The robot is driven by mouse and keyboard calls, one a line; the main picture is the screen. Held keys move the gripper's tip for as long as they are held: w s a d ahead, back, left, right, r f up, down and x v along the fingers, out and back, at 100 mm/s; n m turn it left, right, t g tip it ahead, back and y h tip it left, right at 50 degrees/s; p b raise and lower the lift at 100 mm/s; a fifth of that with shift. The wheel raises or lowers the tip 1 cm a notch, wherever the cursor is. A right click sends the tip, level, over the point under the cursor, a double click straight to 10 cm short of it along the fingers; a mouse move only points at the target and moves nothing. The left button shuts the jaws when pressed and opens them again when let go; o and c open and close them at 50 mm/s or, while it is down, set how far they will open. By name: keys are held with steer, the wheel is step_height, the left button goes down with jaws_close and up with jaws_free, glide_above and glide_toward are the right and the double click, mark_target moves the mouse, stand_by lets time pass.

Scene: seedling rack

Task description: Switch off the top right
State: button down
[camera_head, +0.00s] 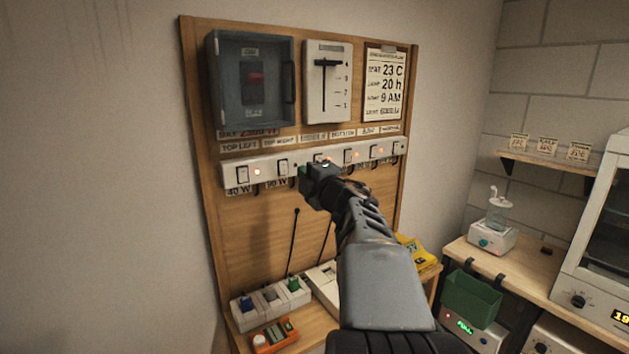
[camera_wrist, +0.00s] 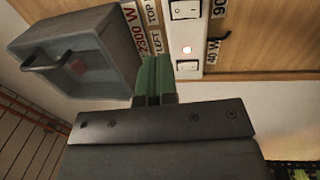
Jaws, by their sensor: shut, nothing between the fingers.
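A white switch strip (camera_head: 268,180) runs across the wooden board, with rocker switches, small lamps and labels above. The top right switch (camera_head: 283,167) is second from the left; the lamp just right of it looks dark. My gripper (camera_head: 306,176) is shut and empty, to the right of and below the top right switch in the head view. In the wrist view its green fingertips (camera_wrist: 154,72) are beside the strip's end; contact cannot be told.
A grey box (camera_head: 252,80) with a handle sticks out above the strip's left end. A slider panel (camera_head: 328,82) and a notice (camera_head: 384,84) are to its right. Below are a socket block (camera_head: 272,300), a yellow item (camera_head: 418,252) and a green bin (camera_head: 470,298).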

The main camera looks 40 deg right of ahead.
steer(key=shift+s+a+r, duration=0.1)
steer(key=shift+s, duration=0.8)
steer(key=shift+s+a+r, duration=0.1)
steer(key=shift+s, duration=0.75)
steer(key=s+d+f+m+g+h, duration=0.3)
steer(key=d+f+m+g+h, duration=0.3)
steer(key=m, duration=0.4)
step_height(320, 180, down, 8)
steer(key=s+a+m+g+h, duration=0.1)
steer(key=s+a+m+g, duration=0.2)
steer(key=m, duration=0.4)
steer(key=s+a+f+g+y, duration=0.2)
steer(key=a+f+y, duration=0.1)
steer(key=a, duration=0.6)
steer(key=s+a+f+g+y, duration=0.2)
steer(key=a+f, duration=0.3)
steer(key=a, duration=0.4)
steer(key=s+a+f+g+y, duration=0.1)
steer(key=s+a+f+y, duration=0.2)
steer(key=a, duration=0.6)
step_height(320, 180, down, 2)
steer(key=shift+a+g+y, duration=0.15)
steer(key=shift+g+y, duration=0.25)
steer(key=shift+y, duration=0.3)
